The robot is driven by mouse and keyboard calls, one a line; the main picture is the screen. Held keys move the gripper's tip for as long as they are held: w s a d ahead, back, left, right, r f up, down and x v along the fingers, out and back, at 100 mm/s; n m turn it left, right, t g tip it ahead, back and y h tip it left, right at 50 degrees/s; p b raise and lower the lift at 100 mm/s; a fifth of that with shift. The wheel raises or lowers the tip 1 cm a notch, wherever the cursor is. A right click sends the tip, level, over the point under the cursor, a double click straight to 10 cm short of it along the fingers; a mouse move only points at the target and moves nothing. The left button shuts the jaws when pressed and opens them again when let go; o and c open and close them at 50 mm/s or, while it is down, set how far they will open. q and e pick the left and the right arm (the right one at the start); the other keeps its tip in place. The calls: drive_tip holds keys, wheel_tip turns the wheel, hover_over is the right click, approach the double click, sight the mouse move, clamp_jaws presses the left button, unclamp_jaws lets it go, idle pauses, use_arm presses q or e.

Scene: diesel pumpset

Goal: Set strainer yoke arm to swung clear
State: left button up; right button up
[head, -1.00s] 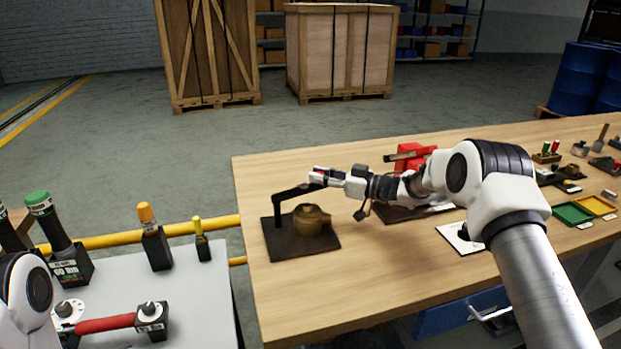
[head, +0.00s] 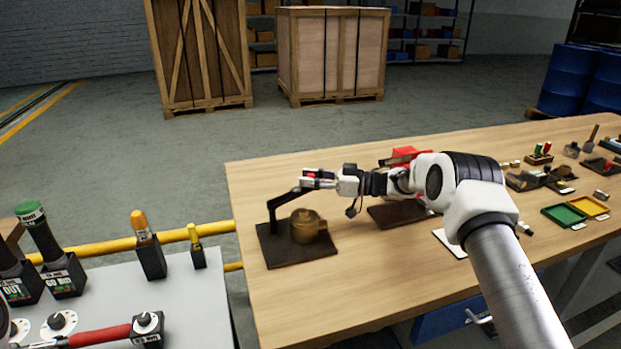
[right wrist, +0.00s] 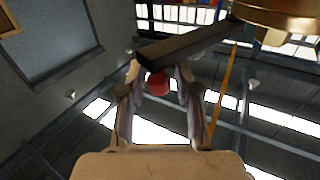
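The strainer (head: 306,226) is a round brass body on a dark base plate (head: 280,257) at the table's left end. Its black yoke arm (head: 285,198) rises on a post at the left and slants back and right to my right gripper (head: 309,177). In the right wrist view the dark yoke bar (right wrist: 190,44) crosses the fingertips, with a red knob (right wrist: 158,84) between the two fingers (right wrist: 159,78). The fingers look closed around this knob, though a slim gap may show at one side. Brass shows at the top right (right wrist: 280,18). My left gripper is out of view.
A red-topped device (head: 408,156) on a dark plate stands behind my right forearm. Green and yellow trays (head: 567,217) and small parts lie further right. A grey side table (head: 190,300) at the left holds upright handles. The table front is clear.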

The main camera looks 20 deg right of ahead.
drive_tip(key=v, duration=1.2)
drive_tip(key=shift+r, duration=0.1)
